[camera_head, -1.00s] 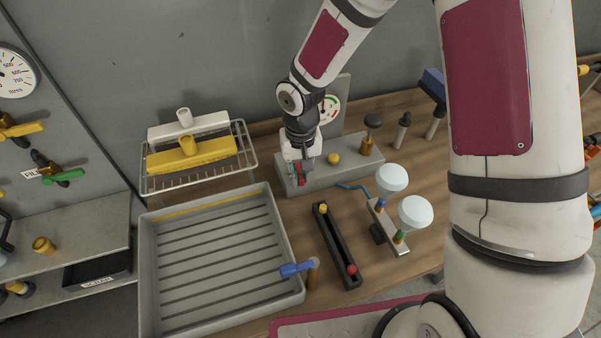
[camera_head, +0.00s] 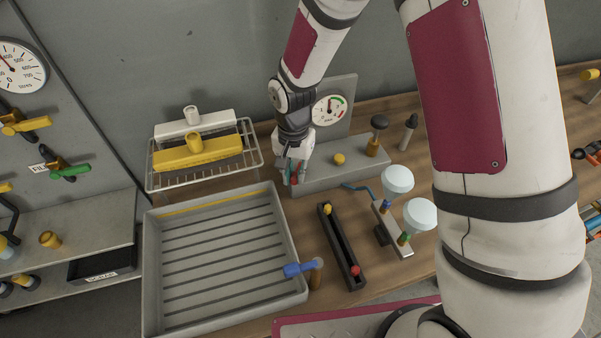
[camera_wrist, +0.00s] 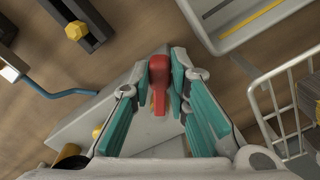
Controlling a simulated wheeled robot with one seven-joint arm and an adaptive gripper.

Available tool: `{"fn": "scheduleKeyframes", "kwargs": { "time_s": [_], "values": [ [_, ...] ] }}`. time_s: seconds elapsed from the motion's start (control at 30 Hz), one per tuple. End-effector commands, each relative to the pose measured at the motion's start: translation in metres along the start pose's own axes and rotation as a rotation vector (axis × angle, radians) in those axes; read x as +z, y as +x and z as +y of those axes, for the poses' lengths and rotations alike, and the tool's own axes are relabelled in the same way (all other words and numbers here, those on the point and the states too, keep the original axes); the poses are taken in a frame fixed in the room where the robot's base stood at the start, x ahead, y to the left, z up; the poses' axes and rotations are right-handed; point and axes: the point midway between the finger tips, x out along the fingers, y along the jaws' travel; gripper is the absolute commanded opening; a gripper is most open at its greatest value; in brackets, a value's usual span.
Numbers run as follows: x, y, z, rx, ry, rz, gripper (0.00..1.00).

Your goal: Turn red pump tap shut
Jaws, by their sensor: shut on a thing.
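The red pump tap (camera_wrist: 159,72) shows in the wrist view as a red lever with a rounded end, above the grey pump block (camera_wrist: 150,128). My gripper (camera_wrist: 166,88) has its teal-padded fingers on either side of the lever and is shut on it. In the head view my gripper (camera_head: 294,172) points down at the left end of the pump block (camera_head: 335,177). Only a sliver of red shows there between the fingers. The tap's base is largely hidden.
A yellow knob (camera_head: 339,159) and a dial gauge (camera_head: 329,110) are close to the right of my gripper. A wire rack (camera_head: 255,160) and a grey tray (camera_head: 285,225) stand to the left. A blue hooked rod (camera_head: 356,187) lies in front.

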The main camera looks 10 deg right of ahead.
Motion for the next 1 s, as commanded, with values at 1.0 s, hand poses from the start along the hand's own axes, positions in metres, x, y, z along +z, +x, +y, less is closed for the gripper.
{"fn": "scheduleKeyframes", "kwargs": {
  "time_s": [1.0],
  "values": [
    [-0.022,-0.001,-0.046,-0.004,0.858,0.003,0.00]
  ]
}}
